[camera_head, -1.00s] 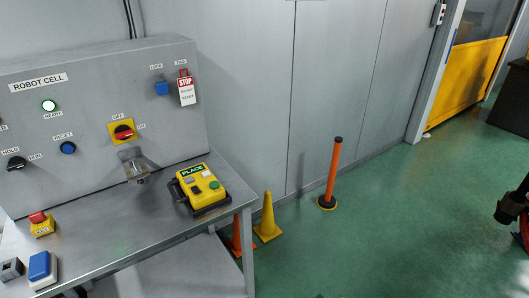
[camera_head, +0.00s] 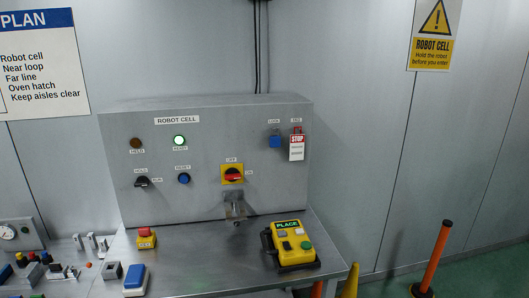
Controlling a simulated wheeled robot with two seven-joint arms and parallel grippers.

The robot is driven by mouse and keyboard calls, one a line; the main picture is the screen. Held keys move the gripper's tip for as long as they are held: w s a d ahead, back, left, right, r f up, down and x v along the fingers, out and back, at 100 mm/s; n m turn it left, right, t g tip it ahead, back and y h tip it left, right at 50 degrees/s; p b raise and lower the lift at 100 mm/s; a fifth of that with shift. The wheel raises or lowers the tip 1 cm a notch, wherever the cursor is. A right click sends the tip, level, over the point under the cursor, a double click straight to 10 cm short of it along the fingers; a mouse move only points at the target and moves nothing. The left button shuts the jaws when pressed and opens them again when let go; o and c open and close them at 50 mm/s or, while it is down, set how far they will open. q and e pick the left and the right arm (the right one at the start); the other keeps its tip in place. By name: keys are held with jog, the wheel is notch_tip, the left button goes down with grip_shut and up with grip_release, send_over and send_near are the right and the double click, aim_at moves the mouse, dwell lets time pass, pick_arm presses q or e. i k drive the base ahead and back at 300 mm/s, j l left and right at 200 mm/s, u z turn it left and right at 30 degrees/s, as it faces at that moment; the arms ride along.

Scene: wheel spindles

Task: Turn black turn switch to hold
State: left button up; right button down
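The black turn switch (camera_head: 142,183) is on the lower left of the grey ROBOT CELL panel (camera_head: 215,205). A HOLD label is above it and a RUN label is at its right. Its handle seems to lie toward the RUN side, but it is small in the view. Above it, the HELD lamp (camera_head: 136,143) is dark and the READY lamp (camera_head: 179,141) is lit. Neither of my grippers is in view.
A blue reset button (camera_head: 184,179) and a red-and-yellow rotary switch (camera_head: 233,174) are right of the switch. On the bench are a red emergency button (camera_head: 146,237), a blue-topped box (camera_head: 136,279) and a yellow pendant (camera_head: 290,246). The bench front below the switch is mostly clear.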

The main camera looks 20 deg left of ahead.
aim_at(141, 181)
jog(key=u, duration=1.6)
